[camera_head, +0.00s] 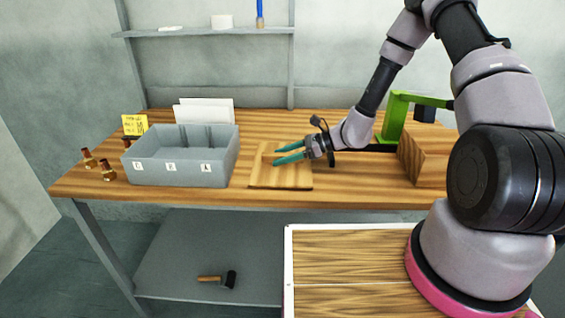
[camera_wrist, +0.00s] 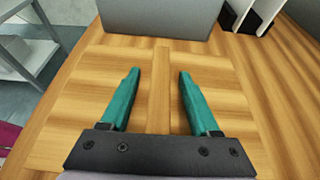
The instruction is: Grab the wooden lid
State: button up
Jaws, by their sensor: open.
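The wooden lid (camera_head: 264,181) is a flat, square, light-brown board lying on the wooden table, to the right of the grey bin. In the wrist view the lid (camera_wrist: 75,95) fills much of the picture, with a narrow strip running down its middle. My gripper (camera_head: 276,156) has teal fingers and is over the lid, reaching in from the right. In the wrist view my gripper (camera_wrist: 160,73) is open, with one finger on each side of the strip and nothing held. I cannot tell whether the fingertips touch the lid.
The grey bin (camera_head: 180,174), labelled C, B, A, stands left of the lid. A green frame (camera_head: 396,118) and a wooden block (camera_head: 420,160) stand to the right. Small brown fittings (camera_head: 107,172) and a yellow note (camera_head: 134,124) are at the left. A shelf (camera_head: 200,34) hangs behind.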

jog(key=shift+c, duration=0.3)
grip_shut()
jog(key=shift+r, duration=0.2)
